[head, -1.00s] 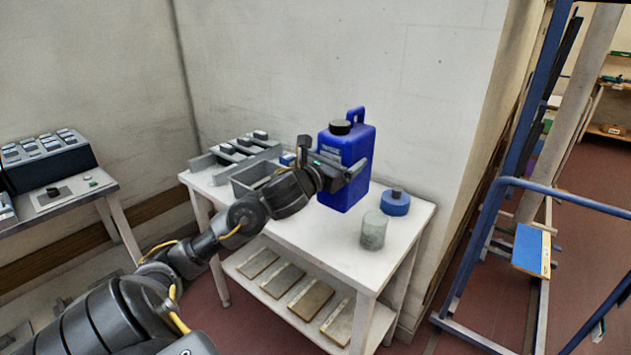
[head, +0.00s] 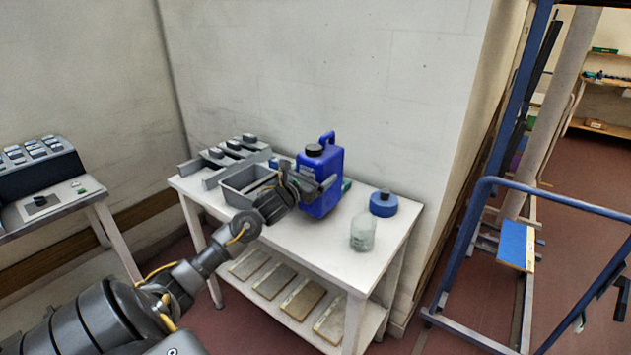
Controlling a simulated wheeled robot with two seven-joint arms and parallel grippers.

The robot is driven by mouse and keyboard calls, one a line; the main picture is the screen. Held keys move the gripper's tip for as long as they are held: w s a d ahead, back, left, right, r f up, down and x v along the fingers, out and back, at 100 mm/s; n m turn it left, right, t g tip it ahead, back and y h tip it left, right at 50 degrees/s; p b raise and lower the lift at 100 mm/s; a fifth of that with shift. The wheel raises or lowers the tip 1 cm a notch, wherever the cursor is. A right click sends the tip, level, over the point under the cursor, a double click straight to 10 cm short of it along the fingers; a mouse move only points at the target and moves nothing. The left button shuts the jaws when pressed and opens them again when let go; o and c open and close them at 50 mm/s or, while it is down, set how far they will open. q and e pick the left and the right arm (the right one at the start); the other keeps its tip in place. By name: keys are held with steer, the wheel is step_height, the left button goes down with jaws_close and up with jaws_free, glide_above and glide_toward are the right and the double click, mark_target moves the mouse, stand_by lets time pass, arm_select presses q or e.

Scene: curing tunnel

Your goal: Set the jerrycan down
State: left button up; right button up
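The blue jerrycan (head: 320,168) with a black cap stands upright over the back middle of the white table (head: 290,231). Its base appears at or very close to the tabletop; I cannot tell whether it touches. My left gripper (head: 322,187) reaches in from the left at the jerrycan's middle. One finger lies across its front face, and the gripper looks shut on it. The far finger is hidden behind the jerrycan. My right gripper is not in view.
A grey open tray (head: 240,192) and a grey rack (head: 228,158) stand left of the jerrycan. A glass jar (head: 362,235) and a round blue container (head: 383,205) stand to its right. Several slabs lie on the lower shelf. A blue metal frame (head: 480,205) stands at the right.

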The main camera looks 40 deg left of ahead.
arm_select(q)
step_height(320, 180, down, 2)
steer(key=shift+f+p, duration=0.15)
steer(key=shift+p, duration=0.15)
steer(key=o, duration=1.6)
steer(key=shift+f, duration=0.3)
steer(key=shift+o, duration=1)
steer(key=shift+d+r, duration=0.1)
steer(key=shift+r, duration=0.05)
steer(key=s+d+b, duration=0.1)
steer(key=s+b, duration=0.1)
steer(key=s, duration=1)
steer(key=shift+d+f, duration=0.15)
steer(key=shift+f, duration=0.15)
